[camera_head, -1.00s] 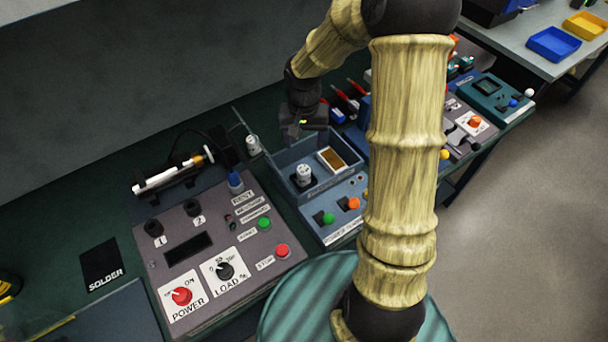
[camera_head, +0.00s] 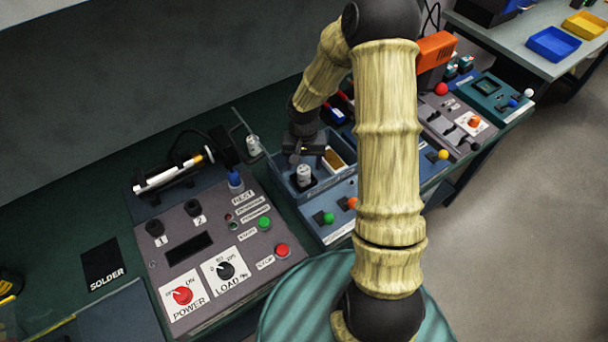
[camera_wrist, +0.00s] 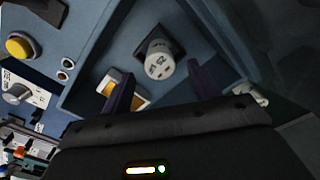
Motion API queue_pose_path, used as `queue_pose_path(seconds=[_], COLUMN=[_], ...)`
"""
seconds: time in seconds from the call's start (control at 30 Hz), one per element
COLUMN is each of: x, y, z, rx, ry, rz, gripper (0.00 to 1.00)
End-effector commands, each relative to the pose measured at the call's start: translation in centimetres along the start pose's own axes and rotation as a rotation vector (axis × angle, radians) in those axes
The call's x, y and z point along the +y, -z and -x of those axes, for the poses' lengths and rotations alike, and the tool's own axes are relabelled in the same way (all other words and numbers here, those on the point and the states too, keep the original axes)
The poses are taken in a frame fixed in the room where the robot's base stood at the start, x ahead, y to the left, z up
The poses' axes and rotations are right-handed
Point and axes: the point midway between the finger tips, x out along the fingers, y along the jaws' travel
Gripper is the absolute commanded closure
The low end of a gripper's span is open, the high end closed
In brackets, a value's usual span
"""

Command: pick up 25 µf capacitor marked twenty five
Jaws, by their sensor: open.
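A white cylindrical capacitor (camera_head: 304,175) stands in a dark square holder inside the blue-grey tray (camera_head: 285,186). In the wrist view the capacitor (camera_wrist: 158,62) shows small dark marks on its side, too blurred to read surely. My gripper (camera_head: 299,156) is just above and behind it in the head view. In the wrist view my gripper (camera_wrist: 158,88) has its two dark fingers spread apart, with nothing between the tips. The capacitor lies just beyond the fingertips, apart from them. A second white cylinder (camera_head: 253,145) stands outside the tray, to its left.
A tan block with a white edge (camera_head: 333,158) lies in the tray's right compartment. The tray walls rise close around the capacitor. A grey control panel (camera_head: 200,250) is at left. Buttons, including a green one (camera_head: 328,217), sit in front of the tray.

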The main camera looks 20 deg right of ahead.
Motion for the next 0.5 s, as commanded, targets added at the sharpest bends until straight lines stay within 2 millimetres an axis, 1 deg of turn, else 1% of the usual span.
queue_pose_path(seconds=[0.2, 0.3, 0.5], x=[0.0, 0.0, 0.0], y=[-0.1, -0.1, 0.0], z=[-3.1, -4.0, -4.3], rx=[-0.004, -0.002, 0.0], ry=[-0.001, -0.001, 0.0], rz=[0.002, 0.001, 0.0], gripper=[0.39, 0.39, 0.39])
